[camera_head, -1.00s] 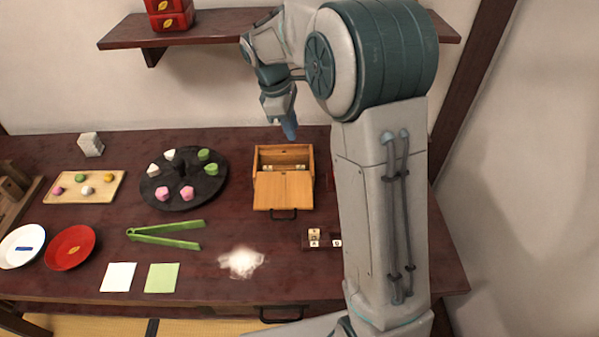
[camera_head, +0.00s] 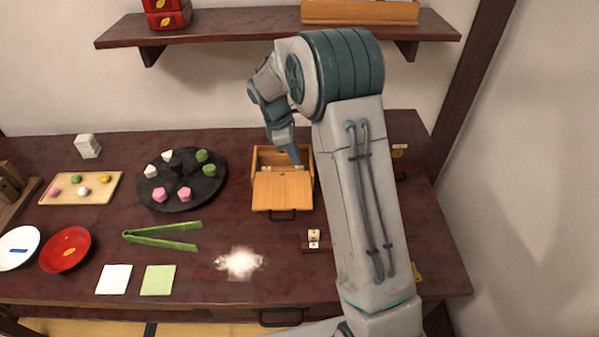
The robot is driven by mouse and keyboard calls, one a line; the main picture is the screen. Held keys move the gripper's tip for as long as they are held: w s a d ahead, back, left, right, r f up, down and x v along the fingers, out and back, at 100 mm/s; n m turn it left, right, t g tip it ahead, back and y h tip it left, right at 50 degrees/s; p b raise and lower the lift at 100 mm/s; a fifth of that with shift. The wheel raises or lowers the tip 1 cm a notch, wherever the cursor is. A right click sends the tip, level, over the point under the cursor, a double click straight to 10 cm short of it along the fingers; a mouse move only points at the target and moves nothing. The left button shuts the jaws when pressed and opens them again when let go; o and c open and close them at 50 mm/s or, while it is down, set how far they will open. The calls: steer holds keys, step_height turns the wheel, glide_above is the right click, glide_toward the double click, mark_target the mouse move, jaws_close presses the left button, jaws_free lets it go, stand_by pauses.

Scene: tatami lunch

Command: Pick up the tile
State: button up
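Small pale tiles with dark marks (camera_head: 314,238) stand at a dark rack on the right part of the table. An open wooden box (camera_head: 257,160) stands behind them, its lid folded toward the front. Small pale pieces (camera_head: 267,168) show inside the box; I cannot tell whether they are tiles. My gripper (camera_head: 295,157) points down at the box opening, over its back right part. Its fingers show only edge-on, so I cannot tell whether they are open or hold anything. My arm hides part of the table to the right.
A black round plate (camera_head: 150,196) with sweets is left of the box. Green tongs (camera_head: 162,236), a white powder patch (camera_head: 240,263) and two square sheets lie in front. A red dish (camera_head: 82,256) is at left. A shelf (camera_head: 235,27) hangs above.

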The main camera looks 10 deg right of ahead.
mark_target(299, 167)
steer(key=x, duration=0.5)
steer(key=shift+a, duration=0.2)
jaws_close()
